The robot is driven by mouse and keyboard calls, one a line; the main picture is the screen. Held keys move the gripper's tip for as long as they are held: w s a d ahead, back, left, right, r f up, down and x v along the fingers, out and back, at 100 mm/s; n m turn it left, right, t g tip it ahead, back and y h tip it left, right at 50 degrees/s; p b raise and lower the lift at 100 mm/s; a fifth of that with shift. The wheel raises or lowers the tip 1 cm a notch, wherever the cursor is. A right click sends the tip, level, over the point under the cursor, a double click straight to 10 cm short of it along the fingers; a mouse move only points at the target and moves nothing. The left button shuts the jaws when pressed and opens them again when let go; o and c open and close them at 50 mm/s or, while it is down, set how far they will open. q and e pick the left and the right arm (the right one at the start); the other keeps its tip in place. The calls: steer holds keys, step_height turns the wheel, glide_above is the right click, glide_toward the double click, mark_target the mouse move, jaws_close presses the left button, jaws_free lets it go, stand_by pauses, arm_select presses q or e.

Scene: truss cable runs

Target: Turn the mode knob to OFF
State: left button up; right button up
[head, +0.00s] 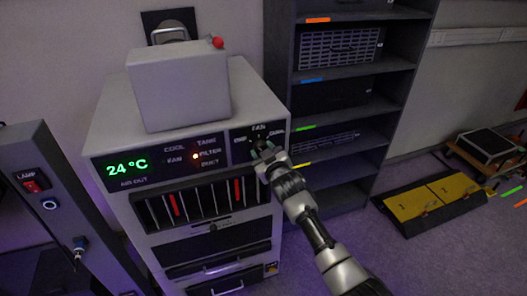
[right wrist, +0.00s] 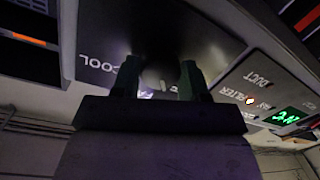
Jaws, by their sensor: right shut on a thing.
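The mode knob (head: 259,142) is a dark knob on the black panel at the upper right front of the grey cabinet, in the head view. FAN is printed above it, COOL to its right, and a small blurred label to its left. My right gripper (head: 268,157) is at the knob from the front, shut on it. In the right wrist view the two fingers (right wrist: 160,82) stand on either side of the dark knob (right wrist: 158,45), with COOL printed beside them. The knob's pointer is hidden or too dark to read. My left gripper is not in view.
The cabinet (head: 111,140) has a green 24 °C display (head: 127,167), slots with red strips and drawers below. A grey box (head: 180,88) sits on top. A dark rack (head: 279,60) stands close on the right. A panel with a red lamp switch (head: 31,186) is at left.

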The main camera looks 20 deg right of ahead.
steer(key=shift+n, duration=1.2)
steer(key=o, duration=0.9)
steer(key=shift+o, duration=0.2)
steer(key=s+b, duration=0.2)
steer(key=s, duration=0.8)
steer(key=shift+s+d+r, duration=0.3)
steer(key=shift+s+d, duration=0.1)
steer(key=shift+d, duration=0.05)
